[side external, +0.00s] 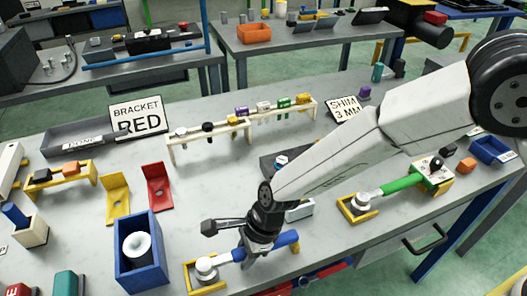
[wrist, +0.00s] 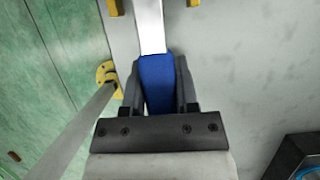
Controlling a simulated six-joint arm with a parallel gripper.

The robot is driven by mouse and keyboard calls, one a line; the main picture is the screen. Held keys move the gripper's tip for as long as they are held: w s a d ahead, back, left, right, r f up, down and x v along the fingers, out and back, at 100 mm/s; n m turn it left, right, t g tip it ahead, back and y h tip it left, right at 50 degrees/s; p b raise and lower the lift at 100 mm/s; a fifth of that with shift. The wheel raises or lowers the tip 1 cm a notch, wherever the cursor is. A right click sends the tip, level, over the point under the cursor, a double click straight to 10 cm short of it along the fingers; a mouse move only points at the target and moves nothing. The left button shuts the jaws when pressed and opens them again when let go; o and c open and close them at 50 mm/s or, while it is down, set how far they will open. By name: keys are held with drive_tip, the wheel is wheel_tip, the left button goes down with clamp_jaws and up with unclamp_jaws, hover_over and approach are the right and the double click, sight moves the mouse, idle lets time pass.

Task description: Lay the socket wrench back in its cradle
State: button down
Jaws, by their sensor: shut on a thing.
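The socket wrench has a blue handle (side external: 286,240), a silver shaft and a pale round head (side external: 206,265). My gripper (side external: 262,247) is shut on the blue handle, which shows between the fingers in the wrist view (wrist: 157,85). The head is at the yellow cradle (side external: 192,281) near the front edge of the bench. In the wrist view the silver shaft (wrist: 149,28) runs up between two yellow prongs (wrist: 115,7). I cannot tell whether the wrench rests in the cradle or hangs just above it.
A green-handled wrench (side external: 400,184) lies in another yellow cradle to the right. A blue bin (side external: 139,262) with a white roll stands left of the cradle. Red and yellow brackets (side external: 160,190) and a wooden rack (side external: 215,140) stand behind. The bench's middle is mostly clear.

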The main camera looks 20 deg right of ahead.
unclamp_jaws()
idle(0.4)
drive_tip(key=shift+r, duration=0.15)
drive_tip(key=shift+r, duration=3.85)
drive_tip(key=shift+d, duration=0.1)
